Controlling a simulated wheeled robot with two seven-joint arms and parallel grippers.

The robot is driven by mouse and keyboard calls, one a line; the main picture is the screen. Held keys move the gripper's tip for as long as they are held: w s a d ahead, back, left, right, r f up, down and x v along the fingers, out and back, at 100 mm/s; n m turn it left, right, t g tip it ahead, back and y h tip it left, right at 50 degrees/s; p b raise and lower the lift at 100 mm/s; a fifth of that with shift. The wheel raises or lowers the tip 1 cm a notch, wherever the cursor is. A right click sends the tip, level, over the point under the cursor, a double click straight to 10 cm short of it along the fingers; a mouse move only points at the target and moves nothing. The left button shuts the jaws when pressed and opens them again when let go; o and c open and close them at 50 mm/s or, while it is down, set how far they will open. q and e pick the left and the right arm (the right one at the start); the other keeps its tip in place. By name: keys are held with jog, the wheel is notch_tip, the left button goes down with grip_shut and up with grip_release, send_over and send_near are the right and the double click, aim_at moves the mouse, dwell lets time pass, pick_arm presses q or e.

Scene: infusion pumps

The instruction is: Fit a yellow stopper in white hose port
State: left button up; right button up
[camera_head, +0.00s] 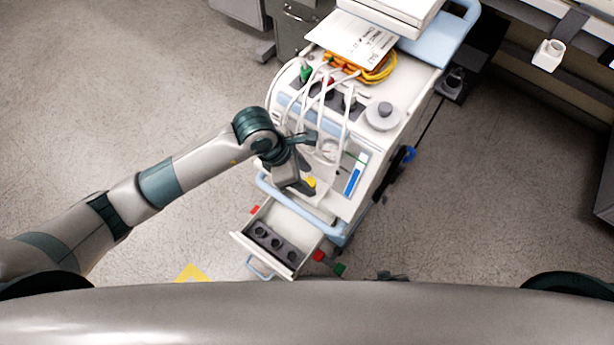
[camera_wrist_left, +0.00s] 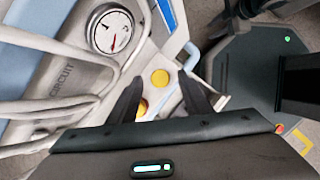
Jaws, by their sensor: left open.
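A round yellow stopper (camera_wrist_left: 160,78) shows between my left gripper's fingers in the left wrist view, with a second yellow round piece (camera_wrist_left: 142,107) lower and partly hidden by the gripper. In the head view one yellow spot (camera_head: 311,182) shows beside the fingers, on the front of the cart. My left gripper (camera_head: 309,165) is open and points at the cart front; its dark fingers (camera_wrist_left: 160,75) stand either side of the upper yellow piece. I cannot tell whether they touch it. White hoses (camera_head: 347,122) hang over the cart front. I cannot make out which opening is the white hose port.
An open drawer (camera_head: 295,263) with several black round fittings sticks out below. Red (camera_head: 318,256) and green (camera_head: 340,269) pieces are beside it. A blue rail (camera_head: 275,193) crosses the cart front. A gauge (camera_wrist_left: 111,30) is near the fingers. Floor is clear at left.

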pick_arm(q)
jog(key=v, duration=1.6)
jog(key=shift+s, duration=0.15)
